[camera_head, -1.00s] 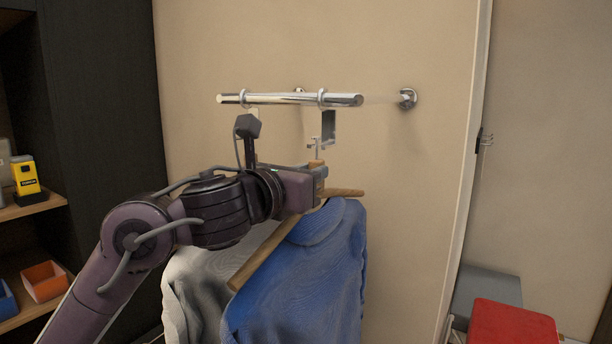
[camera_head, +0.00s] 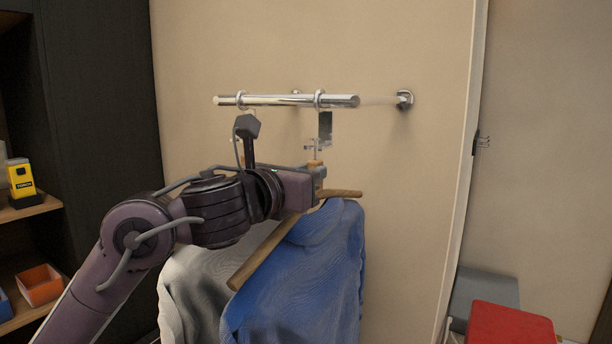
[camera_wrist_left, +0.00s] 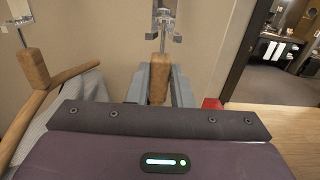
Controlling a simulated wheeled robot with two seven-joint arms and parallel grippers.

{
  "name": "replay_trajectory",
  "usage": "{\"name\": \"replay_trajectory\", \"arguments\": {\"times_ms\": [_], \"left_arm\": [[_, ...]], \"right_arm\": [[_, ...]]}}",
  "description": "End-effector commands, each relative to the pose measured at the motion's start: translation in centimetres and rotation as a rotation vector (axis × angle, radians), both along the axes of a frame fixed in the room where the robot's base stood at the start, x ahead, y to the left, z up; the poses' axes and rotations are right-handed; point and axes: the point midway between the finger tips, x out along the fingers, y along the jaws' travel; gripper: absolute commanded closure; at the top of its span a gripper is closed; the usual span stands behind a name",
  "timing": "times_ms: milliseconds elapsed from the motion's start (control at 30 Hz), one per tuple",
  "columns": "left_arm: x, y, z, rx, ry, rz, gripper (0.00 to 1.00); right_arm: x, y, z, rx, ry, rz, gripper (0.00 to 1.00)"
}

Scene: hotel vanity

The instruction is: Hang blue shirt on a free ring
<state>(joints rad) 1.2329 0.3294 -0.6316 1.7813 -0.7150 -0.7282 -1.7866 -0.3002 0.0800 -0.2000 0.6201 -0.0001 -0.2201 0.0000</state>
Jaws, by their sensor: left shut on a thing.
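A blue shirt (camera_head: 310,275) hangs on a wooden hanger (camera_head: 262,254) below the chrome rail. My left gripper (camera_head: 318,180) is shut on the hanger's wooden neck, which shows between the fingers in the left wrist view (camera_wrist_left: 159,82). The rail (camera_head: 275,101) carries a left ring (camera_head: 241,100) and a right ring (camera_head: 319,99). A metal fitting (camera_head: 325,124) hangs under the right ring, just above the held neck; it also shows in the left wrist view (camera_wrist_left: 163,20). I cannot tell whether the neck and fitting are joined. My right gripper is out of view.
A grey-white shirt (camera_head: 187,287) on another wooden hanger (camera_wrist_left: 33,68) is left of the blue one, partly hidden by my arm. Dark shelves (camera_head: 30,212) stand at the left. A red box (camera_head: 510,325) and a grey box (camera_head: 484,290) are at lower right.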

Motion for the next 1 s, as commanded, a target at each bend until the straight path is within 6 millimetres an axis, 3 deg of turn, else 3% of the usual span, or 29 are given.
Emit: {"name": "replay_trajectory", "arguments": {"times_ms": [1000], "left_arm": [[1.2, -0.9, 0.1, -0.003, -0.002, -0.002, 1.0]], "right_arm": [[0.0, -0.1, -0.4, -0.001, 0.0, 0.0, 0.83]]}}
